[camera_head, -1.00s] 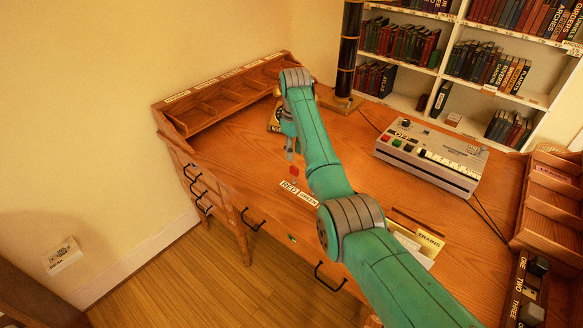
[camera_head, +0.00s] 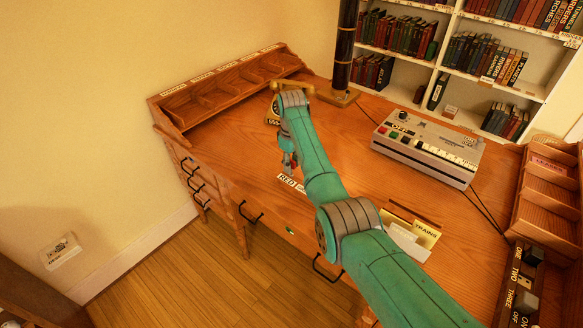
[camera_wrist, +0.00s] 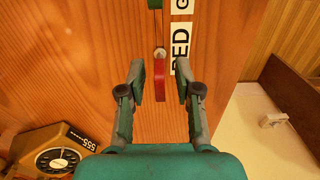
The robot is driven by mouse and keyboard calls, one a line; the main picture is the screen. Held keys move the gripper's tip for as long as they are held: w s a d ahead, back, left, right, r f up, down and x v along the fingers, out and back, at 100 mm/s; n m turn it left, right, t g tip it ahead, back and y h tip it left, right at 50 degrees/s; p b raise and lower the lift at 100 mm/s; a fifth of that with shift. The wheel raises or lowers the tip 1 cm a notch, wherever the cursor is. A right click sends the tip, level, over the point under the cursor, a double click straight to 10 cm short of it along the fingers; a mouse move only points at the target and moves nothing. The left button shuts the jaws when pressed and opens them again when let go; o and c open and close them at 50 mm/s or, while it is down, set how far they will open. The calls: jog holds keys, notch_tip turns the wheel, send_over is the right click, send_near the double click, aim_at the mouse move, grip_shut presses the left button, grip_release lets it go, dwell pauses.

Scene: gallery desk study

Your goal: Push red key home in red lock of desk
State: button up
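The red key (camera_wrist: 160,80) shows in the wrist view as a flat red bow between my fingers. Its upper end in the picture meets a small round metal lock (camera_wrist: 160,53) in the wooden desk top. How deep it sits I cannot tell. My gripper (camera_wrist: 160,84) is open, one finger on each side of the key with a gap to both. In the head view my gripper (camera_head: 289,166) is low over the desk (camera_head: 340,125), by the RED label (camera_head: 287,180).
A green piece (camera_wrist: 155,4) is at the wrist view's top edge. A dial telephone (camera_wrist: 60,150) stands nearby. A grey button console (camera_head: 428,150), a lamp post (camera_head: 345,50) and pigeonhole racks (camera_head: 225,85) stand on the desk. The middle of the desk is clear.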

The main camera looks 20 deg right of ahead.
grip_shut()
notch_tip(320, 180, up, 12)
dwell(2.4)
jog(key=shift+s, duration=0.1)
